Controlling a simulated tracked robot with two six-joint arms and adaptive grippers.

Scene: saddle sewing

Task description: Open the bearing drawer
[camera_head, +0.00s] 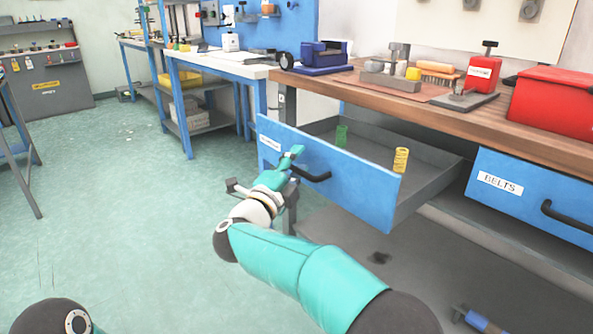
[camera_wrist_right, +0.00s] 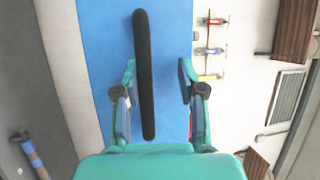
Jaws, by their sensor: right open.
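The drawer with the blue front (camera_head: 350,178) is pulled out from under the wooden bench. Its label is too small to read. A green piece (camera_head: 342,136) and a yellow piece (camera_head: 401,160) stand inside it. Its black handle (camera_head: 312,174) is on the front face. My right gripper (camera_head: 291,158) is open at the handle's left end. In the right wrist view, the handle (camera_wrist_right: 144,75) lies between the spread fingers (camera_wrist_right: 158,78), closer to the left finger, with a gap on the right. My left gripper is not in view.
A shut blue drawer marked BELTS (camera_head: 530,197) is to the right. A blue vise (camera_head: 322,57), a red bottle (camera_head: 482,75) and a red box (camera_head: 556,102) stand on the bench (camera_head: 455,122). The green floor (camera_head: 130,220) at left is mostly clear.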

